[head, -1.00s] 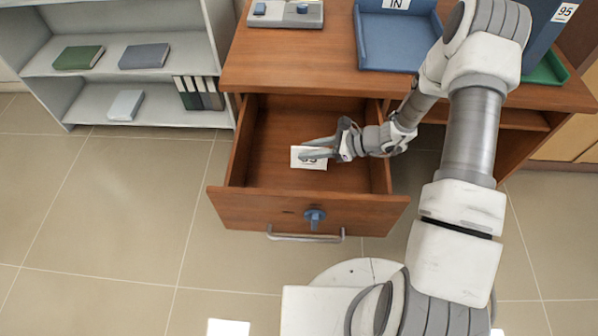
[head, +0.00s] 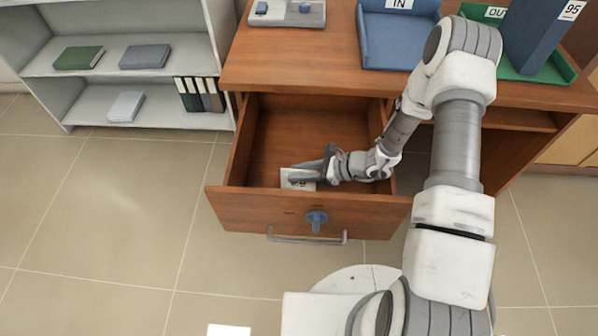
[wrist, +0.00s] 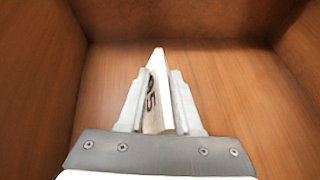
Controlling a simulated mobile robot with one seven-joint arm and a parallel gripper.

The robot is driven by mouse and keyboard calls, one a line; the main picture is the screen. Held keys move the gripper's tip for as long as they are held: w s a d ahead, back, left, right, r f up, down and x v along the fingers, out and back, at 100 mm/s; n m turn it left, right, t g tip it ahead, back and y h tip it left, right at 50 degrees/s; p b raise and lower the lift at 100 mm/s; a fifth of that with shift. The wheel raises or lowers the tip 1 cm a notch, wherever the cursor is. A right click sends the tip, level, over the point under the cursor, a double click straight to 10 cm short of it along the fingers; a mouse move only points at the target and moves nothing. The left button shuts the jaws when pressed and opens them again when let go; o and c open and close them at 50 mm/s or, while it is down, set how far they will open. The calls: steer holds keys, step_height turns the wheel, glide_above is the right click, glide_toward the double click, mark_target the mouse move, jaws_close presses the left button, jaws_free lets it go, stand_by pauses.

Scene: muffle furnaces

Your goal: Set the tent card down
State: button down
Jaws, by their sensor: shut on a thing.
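The white tent card (head: 298,179), with dark print on its face, is in my gripper (head: 305,174) inside the open drawer (head: 290,130). In the wrist view the card (wrist: 157,95) stands on edge between the two fingers of my gripper (wrist: 158,95), which are shut on it. Its print reads like "95". The drawer's wooden floor (wrist: 215,80) shows beyond the card. The card is near the drawer's front panel (head: 265,212). I cannot tell whether its lower edge touches the drawer floor.
The rear of the drawer is empty. On the desk (head: 290,60) are a blue IN tray (head: 400,45), a green OUT tray (head: 550,72) with a blue upright file (head: 540,35), and a grey device (head: 288,10). A shelf (head: 100,85) stands left.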

steer(key=shift+f+b, duration=0.4)
steer(key=shift+f, duration=0.15)
steer(key=c, duration=0.6)
jaws_free()
